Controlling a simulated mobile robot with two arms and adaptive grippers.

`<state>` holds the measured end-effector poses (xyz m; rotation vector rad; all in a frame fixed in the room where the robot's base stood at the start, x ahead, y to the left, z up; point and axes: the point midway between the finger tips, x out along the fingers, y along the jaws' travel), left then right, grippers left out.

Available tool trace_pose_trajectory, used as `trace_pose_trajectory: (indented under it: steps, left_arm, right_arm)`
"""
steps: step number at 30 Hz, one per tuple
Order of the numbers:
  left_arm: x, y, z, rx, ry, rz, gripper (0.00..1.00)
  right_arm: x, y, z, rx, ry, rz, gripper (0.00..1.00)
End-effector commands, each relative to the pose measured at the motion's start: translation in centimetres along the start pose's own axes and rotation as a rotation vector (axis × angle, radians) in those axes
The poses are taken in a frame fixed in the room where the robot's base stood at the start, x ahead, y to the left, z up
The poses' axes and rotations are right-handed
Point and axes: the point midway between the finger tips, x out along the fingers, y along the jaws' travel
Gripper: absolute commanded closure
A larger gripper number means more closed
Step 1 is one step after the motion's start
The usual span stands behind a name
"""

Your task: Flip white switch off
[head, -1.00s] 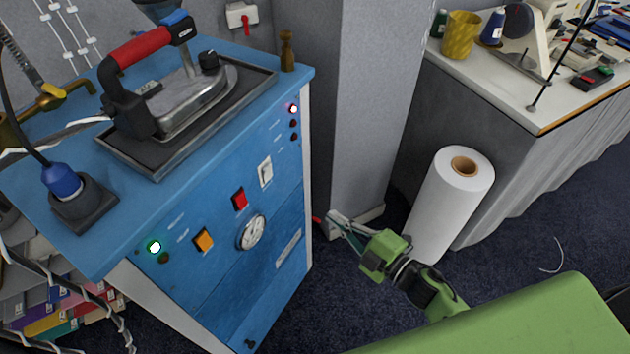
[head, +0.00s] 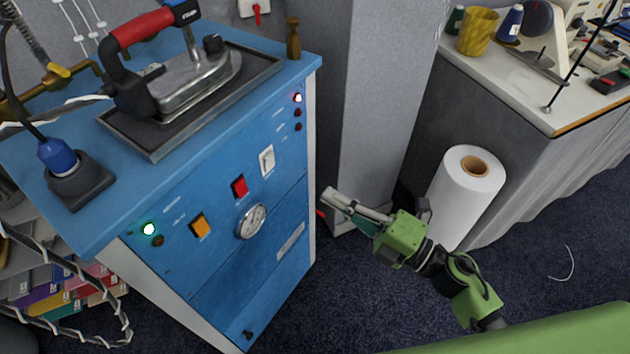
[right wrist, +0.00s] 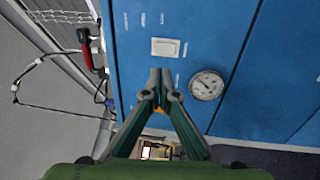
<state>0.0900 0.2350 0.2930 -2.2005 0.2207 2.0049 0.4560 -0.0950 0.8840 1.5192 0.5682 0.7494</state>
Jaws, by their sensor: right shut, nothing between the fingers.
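The white switch (head: 267,160) is on the front panel of the blue cabinet (head: 278,205), right of the red and orange switches. In the right wrist view the white switch (right wrist: 166,47) lies just beyond the fingertips, with a gap that I cannot measure. My right gripper (head: 328,197) is shut and empty. In the head view it is to the right of the cabinet front, lower than the switch and apart from it. It also shows in the right wrist view (right wrist: 160,75), its fingertips together below the switch. My left gripper is not in view.
A red switch (head: 240,186), an orange switch (head: 200,225) and a round gauge (head: 251,221) share the panel. An iron (head: 190,85) stands on top. A grey pillar (head: 380,100) and a white roll (head: 465,195) stand behind my right arm. Carpet is open in front.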

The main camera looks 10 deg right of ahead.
Motion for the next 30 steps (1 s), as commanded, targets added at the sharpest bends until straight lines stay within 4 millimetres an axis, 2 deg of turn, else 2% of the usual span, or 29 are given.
trace_pose_trajectory:
  steps: [9, 15, 21, 30]
  left_arm:
    - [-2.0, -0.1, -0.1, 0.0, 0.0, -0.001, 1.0]
    - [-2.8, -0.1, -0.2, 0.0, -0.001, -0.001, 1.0]
    - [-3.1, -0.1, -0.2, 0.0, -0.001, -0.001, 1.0]
    - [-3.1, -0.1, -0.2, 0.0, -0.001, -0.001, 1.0]
  right_arm:
    - [6.7, 0.6, 0.0, -0.001, 0.0, 0.005, 1.0]
    - [10.4, 0.4, 0.1, 0.0, -0.002, 0.003, 1.0]
    - [12.4, 0.1, 0.1, -0.001, -0.001, 0.0, 1.0]
    - [12.8, 0.1, 0.0, 0.0, -0.001, 0.0, 1.0]
